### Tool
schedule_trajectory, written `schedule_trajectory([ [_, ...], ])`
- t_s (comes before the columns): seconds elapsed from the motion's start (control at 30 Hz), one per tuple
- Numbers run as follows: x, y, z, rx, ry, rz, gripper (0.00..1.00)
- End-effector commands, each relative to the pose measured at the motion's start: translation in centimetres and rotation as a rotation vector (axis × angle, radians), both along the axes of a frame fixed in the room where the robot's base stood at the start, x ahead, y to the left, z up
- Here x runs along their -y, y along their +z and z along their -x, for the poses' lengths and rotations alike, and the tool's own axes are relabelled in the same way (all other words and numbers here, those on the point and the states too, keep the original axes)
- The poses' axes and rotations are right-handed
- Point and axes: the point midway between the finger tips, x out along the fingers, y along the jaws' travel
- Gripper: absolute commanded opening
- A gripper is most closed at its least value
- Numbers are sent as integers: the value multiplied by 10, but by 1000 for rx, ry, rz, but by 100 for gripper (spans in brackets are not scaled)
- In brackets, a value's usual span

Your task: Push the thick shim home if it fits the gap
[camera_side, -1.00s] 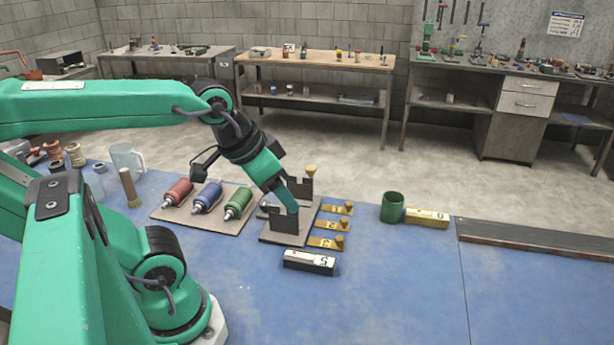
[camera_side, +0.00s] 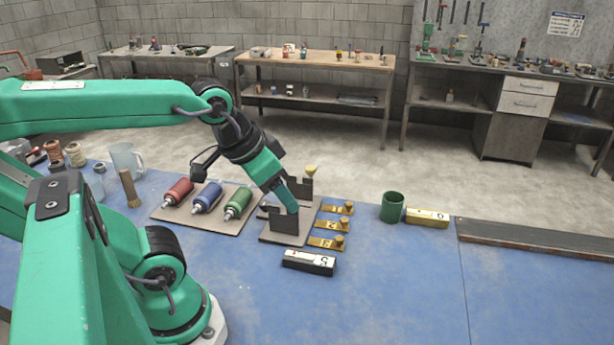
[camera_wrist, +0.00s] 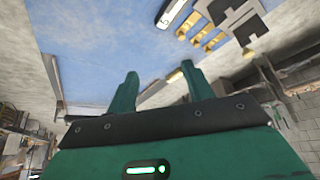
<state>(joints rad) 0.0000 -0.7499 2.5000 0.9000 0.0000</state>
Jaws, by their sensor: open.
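A grey fixture plate (camera_side: 272,240) carries dark notched uprights (camera_side: 283,230). Brass shims with knobs lie to its right: a rear one (camera_side: 337,209), a middle one (camera_side: 331,226) and a front one (camera_side: 327,243). They also show at the top of the wrist view (camera_wrist: 205,31). I cannot tell which is the thick one. A pale brass knob (camera_side: 310,170) shows at the rear upright; what it belongs to is mostly hidden. My gripper (camera_side: 291,208) is low over the fixture, in front of the rear upright. In the wrist view its fingers (camera_wrist: 162,80) are apart with nothing held between them.
A black-and-white block marked 5 (camera_side: 309,262) lies in front of the fixture. Red, blue and green bottles (camera_side: 238,204) lie on a board to the left. A green cup (camera_side: 392,207) and a yellow block marked 6 (camera_side: 427,217) stand right. The blue table (camera_side: 400,285) is clear in front.

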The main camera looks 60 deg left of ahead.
Motion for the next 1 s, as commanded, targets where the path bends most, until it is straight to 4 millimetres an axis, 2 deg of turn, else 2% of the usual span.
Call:
schedule_trajectory([
  [0.7, 0, 0, 0, 0, 0, 0, 52],
  [0.77, 0, 0, 0, 0, 0, 0, 42],
  [0.97, 0, 3, -4, -13, 0, -1, 3],
  [1.0, -1, 4, -7, -20, 0, -1, 0],
])
